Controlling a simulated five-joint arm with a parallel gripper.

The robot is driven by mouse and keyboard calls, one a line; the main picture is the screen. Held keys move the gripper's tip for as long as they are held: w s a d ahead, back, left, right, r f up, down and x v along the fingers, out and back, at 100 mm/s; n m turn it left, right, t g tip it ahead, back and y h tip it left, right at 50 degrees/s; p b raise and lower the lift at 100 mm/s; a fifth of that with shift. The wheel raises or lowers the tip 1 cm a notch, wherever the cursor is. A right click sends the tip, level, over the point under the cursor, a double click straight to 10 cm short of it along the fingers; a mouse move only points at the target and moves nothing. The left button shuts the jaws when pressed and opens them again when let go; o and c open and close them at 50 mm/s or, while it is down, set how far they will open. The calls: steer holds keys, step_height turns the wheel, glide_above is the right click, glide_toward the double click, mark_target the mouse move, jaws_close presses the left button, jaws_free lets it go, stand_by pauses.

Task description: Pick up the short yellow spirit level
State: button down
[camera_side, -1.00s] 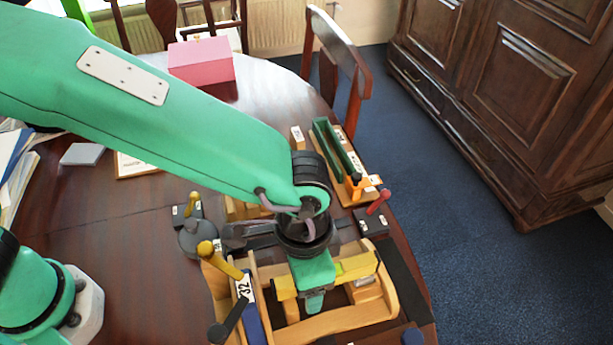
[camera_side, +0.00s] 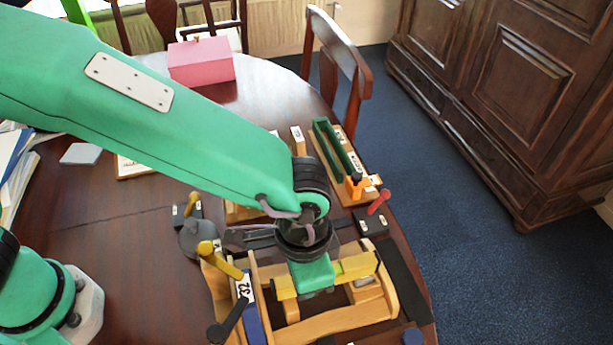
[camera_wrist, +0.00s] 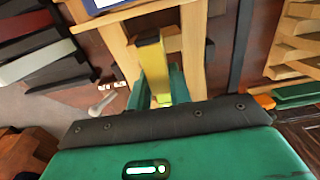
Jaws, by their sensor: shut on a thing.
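The short yellow spirit level (camera_side: 356,266) lies across the wooden frame in the side view, with its left end (camera_side: 285,288) also showing. My gripper (camera_side: 316,291) is over its middle and shut on it, hiding that part. In the wrist view the level (camera_wrist: 153,64) runs lengthwise between the green fingers of my gripper (camera_wrist: 158,90). I cannot tell whether the level is clear of the wood beneath it.
The wooden frame (camera_side: 345,322) has raised sides close around my gripper. A yellow-knobbed lever (camera_side: 226,262) and a black-knobbed lever (camera_side: 230,322) stand at its left. A green-railed wooden block (camera_side: 335,150) and a red-handled black block (camera_side: 372,220) stand behind. Open tabletop (camera_side: 130,250) lies left.

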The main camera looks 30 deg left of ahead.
steer(key=shift+r, duration=0.25)
step_height(320, 180, up, 10)
steer(key=shift+r, duration=0.25)
stand_by(2.5)
stand_by(0.4)
